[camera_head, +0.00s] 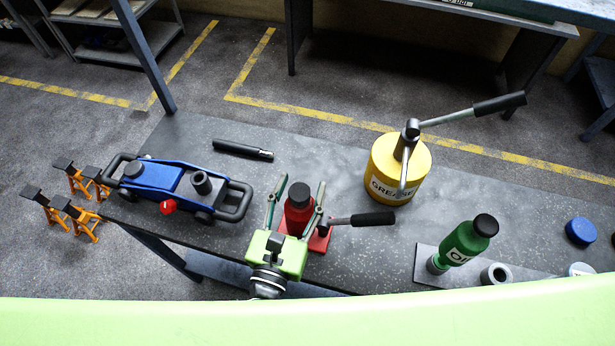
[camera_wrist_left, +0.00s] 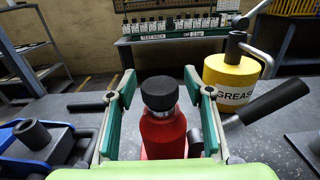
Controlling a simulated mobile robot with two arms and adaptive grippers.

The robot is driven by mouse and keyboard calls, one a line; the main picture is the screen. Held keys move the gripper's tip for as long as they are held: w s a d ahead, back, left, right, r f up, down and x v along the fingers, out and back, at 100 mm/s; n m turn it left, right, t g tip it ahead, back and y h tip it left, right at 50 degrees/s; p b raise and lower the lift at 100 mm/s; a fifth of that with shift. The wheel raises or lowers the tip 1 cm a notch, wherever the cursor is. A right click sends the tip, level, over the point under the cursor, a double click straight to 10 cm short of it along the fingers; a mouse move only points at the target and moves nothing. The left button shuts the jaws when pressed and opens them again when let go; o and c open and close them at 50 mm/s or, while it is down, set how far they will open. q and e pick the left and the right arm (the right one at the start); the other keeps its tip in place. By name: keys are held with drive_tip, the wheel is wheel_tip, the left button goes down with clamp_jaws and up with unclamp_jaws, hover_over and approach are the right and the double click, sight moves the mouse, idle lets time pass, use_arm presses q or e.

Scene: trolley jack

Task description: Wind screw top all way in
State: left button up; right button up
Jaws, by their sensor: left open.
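A red bottle jack (camera_head: 299,212) with a black screw top (camera_head: 300,191) stands upright on the grey bench. A handle with a black grip (camera_head: 373,219) sticks out from it to the right. My left gripper (camera_head: 297,196) is open, with one finger on each side of the jack's upper part. In the left wrist view the black top (camera_wrist_left: 159,93) stands centred between the two green fingers, with a gap on each side. The lower part of the red body is hidden behind the gripper's green palm. My right gripper is not in view.
A blue trolley jack (camera_head: 165,184) and a black bar (camera_head: 243,150) lie to the left. A yellow grease can (camera_head: 398,160) with a long lever stands behind right.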

use_arm(q)
drive_tip(key=shift+s+a, duration=0.1)
drive_tip(key=shift+s, duration=0.1)
drive_tip(key=c, duration=1.1)
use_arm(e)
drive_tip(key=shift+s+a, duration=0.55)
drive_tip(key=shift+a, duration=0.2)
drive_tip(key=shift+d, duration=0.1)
